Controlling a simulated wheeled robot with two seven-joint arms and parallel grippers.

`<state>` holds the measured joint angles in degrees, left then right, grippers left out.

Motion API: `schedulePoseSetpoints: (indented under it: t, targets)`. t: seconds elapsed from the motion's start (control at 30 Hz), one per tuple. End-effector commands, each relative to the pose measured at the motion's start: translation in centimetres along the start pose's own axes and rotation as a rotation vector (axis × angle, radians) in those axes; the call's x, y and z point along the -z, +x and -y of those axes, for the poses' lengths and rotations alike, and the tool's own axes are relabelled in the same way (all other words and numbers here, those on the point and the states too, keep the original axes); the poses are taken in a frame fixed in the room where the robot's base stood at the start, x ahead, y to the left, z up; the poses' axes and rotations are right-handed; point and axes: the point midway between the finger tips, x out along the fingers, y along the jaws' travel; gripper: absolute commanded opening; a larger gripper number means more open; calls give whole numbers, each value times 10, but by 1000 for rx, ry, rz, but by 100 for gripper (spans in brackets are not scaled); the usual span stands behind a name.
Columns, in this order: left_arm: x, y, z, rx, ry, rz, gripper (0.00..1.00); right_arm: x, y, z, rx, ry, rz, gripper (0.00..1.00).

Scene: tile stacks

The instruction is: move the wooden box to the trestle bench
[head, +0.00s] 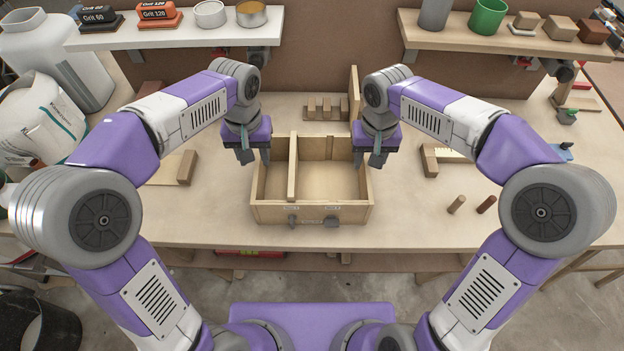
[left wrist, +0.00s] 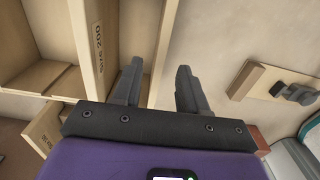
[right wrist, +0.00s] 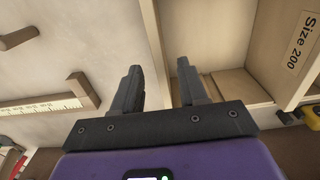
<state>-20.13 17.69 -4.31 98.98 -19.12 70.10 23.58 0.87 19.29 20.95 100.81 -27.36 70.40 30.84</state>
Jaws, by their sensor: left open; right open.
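The wooden box (head: 273,214) is an open, pale tray with an inner divider, standing on the pale worktop (head: 420,220) in the middle of the head view. My left gripper (head: 254,158) is open at its left wall; in the left wrist view the wall (left wrist: 166,45) runs between the fingers (left wrist: 158,88). My right gripper (head: 368,160) is open at its right wall; in the right wrist view that wall (right wrist: 151,35) runs between the fingers (right wrist: 160,85). Neither gripper is closed on the box. I cannot tell a separate trestle bench apart in these views.
A notched wooden rack (head: 325,112) stands behind. Shelves (head: 180,37) hang at the back; white containers (head: 60,60) stand left.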

Motion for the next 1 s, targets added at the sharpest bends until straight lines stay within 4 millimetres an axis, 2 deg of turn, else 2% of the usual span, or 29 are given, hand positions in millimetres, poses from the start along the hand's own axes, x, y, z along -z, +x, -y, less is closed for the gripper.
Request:
schedulePoseSetpoints:
  t: [0.17, 0.53, 0.7, 0.97, 1.0]
  targets:
    - [0, 14, 0, 2, 0, 4, 43, -1, 15, 0, -1, -1, 5, 43]
    - [0, 66, 0, 1, 0, 4, 43, 0, 66, 0, -1, 0, 4, 43]
    - [0, 75, 0, 1, 0, 2, 43, 0, 75, 0, 0, 0, 1, 43]
    - [0, 76, 0, 1, 0, 1, 43, 0, 76, 0, 0, 0, 1, 43]
    - [0, 76, 0, 1, 0, 1, 38, 0, 76, 0, 0, 0, 1, 38]
